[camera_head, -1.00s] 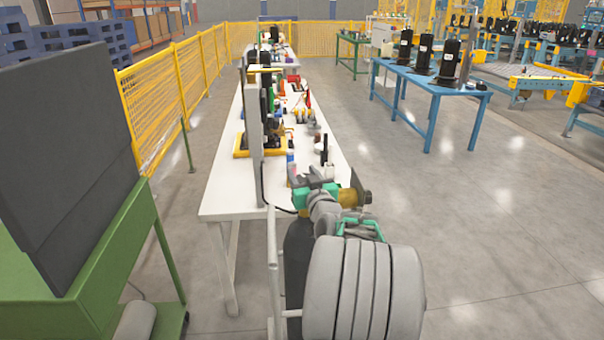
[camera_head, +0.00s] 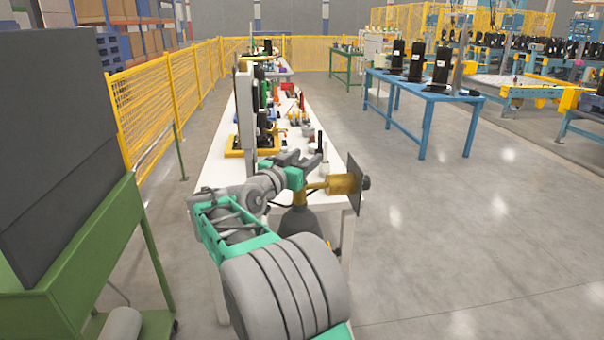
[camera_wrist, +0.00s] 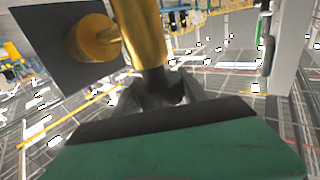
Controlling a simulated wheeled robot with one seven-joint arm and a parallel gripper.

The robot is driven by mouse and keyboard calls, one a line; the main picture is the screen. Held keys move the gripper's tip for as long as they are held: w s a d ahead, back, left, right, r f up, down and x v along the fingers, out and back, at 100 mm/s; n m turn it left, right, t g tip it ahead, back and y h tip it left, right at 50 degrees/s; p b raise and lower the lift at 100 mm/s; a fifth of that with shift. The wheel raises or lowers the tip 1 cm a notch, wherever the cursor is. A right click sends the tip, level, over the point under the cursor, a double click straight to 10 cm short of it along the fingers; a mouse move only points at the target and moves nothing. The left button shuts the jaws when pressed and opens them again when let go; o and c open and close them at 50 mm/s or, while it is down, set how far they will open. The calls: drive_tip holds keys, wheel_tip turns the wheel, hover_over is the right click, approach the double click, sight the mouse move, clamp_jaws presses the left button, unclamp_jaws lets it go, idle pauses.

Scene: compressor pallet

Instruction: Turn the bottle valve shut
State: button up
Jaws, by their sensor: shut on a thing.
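The dark grey bottle (camera_head: 299,222) stands upright at the near end of the white table, partly behind my arm. Its brass valve (camera_head: 343,184) sticks out to the right at the top, with a dark square plate (camera_head: 356,178) at its outer end. My gripper (camera_head: 303,162) is at the top of the bottle, shut on the valve; its fingertips are hard to make out. In the wrist view, the brass valve (camera_wrist: 140,28) rises from between the dark fingers (camera_wrist: 155,92), and the plate (camera_wrist: 52,45) lies to the left. The exact contact is hidden.
The white table (camera_head: 212,168) runs away behind the bottle, with tools and parts on it and a grey upright post (camera_head: 245,115). A green stand with dark panels (camera_head: 70,240) is at the left. The floor to the right is clear up to the blue table (camera_head: 425,90).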

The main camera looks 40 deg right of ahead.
drive_tip(key=shift+s+f+m+g+h, duration=0.1)
drive_tip(key=shift+s+m+g+h, duration=0.1)
drive_tip(key=shift+m+g, duration=0.65)
drive_tip(key=shift+s+m+g+h, duration=0.15)
drive_tip(key=shift+m+g, duration=0.3)
drive_tip(key=shift+g, duration=0.7)
drive_tip(key=o, duration=1.2)
drive_tip(key=shift+d, duration=0.1)
drive_tip(key=shift+o, duration=0.8)
